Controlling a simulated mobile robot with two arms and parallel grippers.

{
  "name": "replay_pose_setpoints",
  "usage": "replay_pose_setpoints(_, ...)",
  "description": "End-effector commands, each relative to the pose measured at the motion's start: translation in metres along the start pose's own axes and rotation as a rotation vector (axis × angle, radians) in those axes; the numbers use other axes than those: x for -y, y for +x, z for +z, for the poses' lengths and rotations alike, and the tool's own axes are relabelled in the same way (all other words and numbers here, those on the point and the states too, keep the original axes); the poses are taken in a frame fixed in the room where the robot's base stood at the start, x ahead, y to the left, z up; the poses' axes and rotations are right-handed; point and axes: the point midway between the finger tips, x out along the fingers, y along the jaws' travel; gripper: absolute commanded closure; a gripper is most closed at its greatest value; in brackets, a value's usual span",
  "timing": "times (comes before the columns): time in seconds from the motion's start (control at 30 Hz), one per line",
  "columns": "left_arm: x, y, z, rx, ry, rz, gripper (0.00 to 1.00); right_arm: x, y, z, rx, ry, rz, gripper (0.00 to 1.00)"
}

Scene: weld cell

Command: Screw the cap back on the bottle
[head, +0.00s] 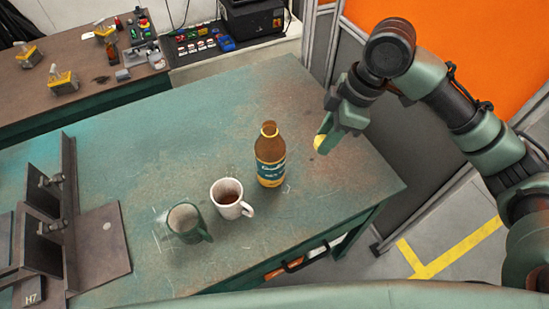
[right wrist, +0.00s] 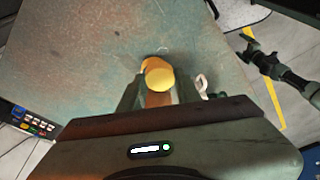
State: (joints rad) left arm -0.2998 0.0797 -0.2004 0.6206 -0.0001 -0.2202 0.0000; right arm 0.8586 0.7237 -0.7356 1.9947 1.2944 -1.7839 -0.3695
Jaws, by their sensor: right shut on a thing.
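The brown bottle (head: 270,158), with a blue and yellow label, stands upright on the green worktable (head: 120,145). Its neck top is bare of a cap. My right gripper (head: 326,138) is shut on the yellow cap (head: 318,142), holding it to the right of the bottle and apart from it. In the right wrist view, the yellow cap (right wrist: 158,76) shows between the fingers; I cannot clearly make out the bottle there. My left gripper is outside the head view. An arm at the right of the right wrist view, likely my left, ends in a small, unclear gripper (right wrist: 250,42).
A white mug (head: 229,198) with dark liquid stands left of the bottle, with a green mug (head: 186,222) beyond it. A metal fixture (head: 68,215) stands at the table's left. The table behind the bottle is clear. An orange panel (head: 470,40) rises behind my right arm.

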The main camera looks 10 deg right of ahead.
Motion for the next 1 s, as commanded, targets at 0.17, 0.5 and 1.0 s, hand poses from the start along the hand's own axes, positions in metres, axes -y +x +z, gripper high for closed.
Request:
replay_pose_setpoints(0.17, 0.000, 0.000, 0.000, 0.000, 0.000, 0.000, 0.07, -0.002, -0.010, 0.010, 0.000, 0.414, 0.121, 1.00)
replay_pose_setpoints(0.5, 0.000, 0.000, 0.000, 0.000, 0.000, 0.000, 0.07, -0.004, -0.027, 0.023, -0.001, 1.100, 0.309, 1.00)
replay_pose_setpoints(1.0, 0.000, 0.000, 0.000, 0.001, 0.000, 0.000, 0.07, -0.004, -0.032, 0.027, 0.001, 1.315, 0.365, 1.00)
